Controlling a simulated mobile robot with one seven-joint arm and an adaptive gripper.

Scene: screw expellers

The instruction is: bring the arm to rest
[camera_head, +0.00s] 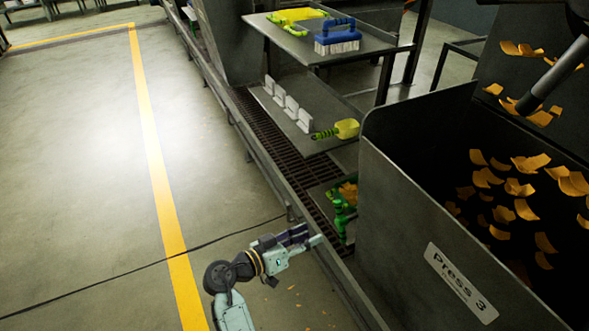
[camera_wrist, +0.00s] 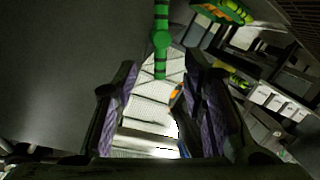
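My arm reaches in from the bottom of the head view, and my gripper (camera_head: 312,240) is beside the walkway near the press. In the wrist view my gripper (camera_wrist: 162,65) has its two dark, purple-padded fingers apart with a clear gap. I see nothing held between them. A green jointed handle or pipe (camera_wrist: 160,40) shows past the fingertips; how far beyond, I cannot tell. In the head view a green fixture (camera_head: 341,214) stands just beyond my gripper, with orange pieces (camera_head: 348,191) by it.
The grey bin labelled Press 3 (camera_head: 405,232) stands close on the right, with orange chips inside. Shelves behind hold a blue brush (camera_head: 337,36), a yellow scoop (camera_head: 347,128) and white brackets (camera_head: 286,103). Open floor (camera_head: 80,170) lies left, crossed by a yellow line (camera_head: 160,180).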

